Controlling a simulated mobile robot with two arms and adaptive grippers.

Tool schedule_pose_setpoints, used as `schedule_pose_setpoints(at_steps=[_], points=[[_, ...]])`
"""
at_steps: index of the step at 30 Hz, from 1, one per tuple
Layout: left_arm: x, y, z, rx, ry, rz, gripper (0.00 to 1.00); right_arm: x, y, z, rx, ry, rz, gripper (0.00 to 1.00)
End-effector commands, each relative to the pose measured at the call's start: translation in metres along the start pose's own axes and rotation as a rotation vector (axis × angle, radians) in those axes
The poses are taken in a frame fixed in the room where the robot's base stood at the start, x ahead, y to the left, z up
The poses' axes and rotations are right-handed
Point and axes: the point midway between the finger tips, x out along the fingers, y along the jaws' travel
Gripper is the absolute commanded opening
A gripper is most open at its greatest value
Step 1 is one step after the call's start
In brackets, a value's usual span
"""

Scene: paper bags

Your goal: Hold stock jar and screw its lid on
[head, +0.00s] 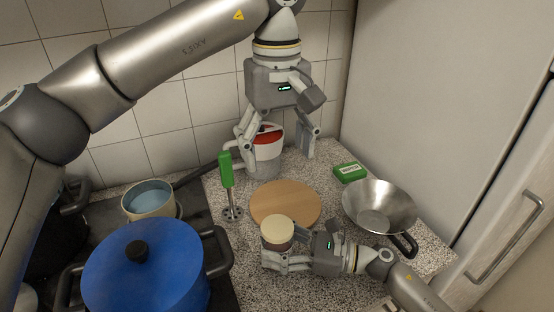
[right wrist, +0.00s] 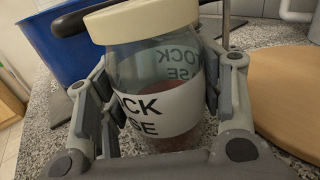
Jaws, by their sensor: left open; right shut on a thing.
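The stock jar (right wrist: 160,104) is clear glass with a white label and dark lettering, and has reddish-brown contents low inside. It stands upright on the speckled counter. A cream lid (head: 278,230) sits on its mouth; it also shows in the right wrist view (right wrist: 143,18). I cannot tell how tightly it sits. My right gripper (head: 272,250) is shut on the jar's sides, below the lid. My left gripper (head: 276,150) is open and points down, well above and behind the jar, in front of a red and white container (head: 268,140).
A round wooden board (head: 286,204) lies just behind the jar. A steel wok (head: 379,207) and green box (head: 350,173) are right. A green-handled blender (head: 226,170), a small pot (head: 150,201) and a big blue pot (head: 145,270) are left.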

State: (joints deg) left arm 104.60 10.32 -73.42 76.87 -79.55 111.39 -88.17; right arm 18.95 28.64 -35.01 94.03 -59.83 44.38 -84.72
Motion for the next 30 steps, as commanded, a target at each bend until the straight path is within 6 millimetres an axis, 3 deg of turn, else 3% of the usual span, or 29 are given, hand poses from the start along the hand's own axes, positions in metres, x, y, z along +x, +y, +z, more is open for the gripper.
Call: schedule_pose_setpoints(at_steps=[9,10,15,26,30], points=[[-0.003,0.000,0.000,0.000,0.000,0.000,0.75,0.000,0.000,0.000,0.000,0.000,0.000,0.22],[-0.003,0.000,0.000,0.000,0.000,0.000,0.75,0.000,0.000,0.000,0.000,0.000,0.000,0.64],[-0.003,0.000,0.000,0.000,0.000,0.000,0.75,0.000,0.000,0.000,0.000,0.000,0.000,0.86],[-0.003,0.000,0.000,-0.001,0.000,0.000,0.75,-0.002,0.000,0.000,0.000,0.000,0.000,0.86],[-0.003,0.000,0.000,-0.001,0.000,0.000,0.75,-0.015,0.000,-0.001,0.000,0.001,-0.001,0.86]])
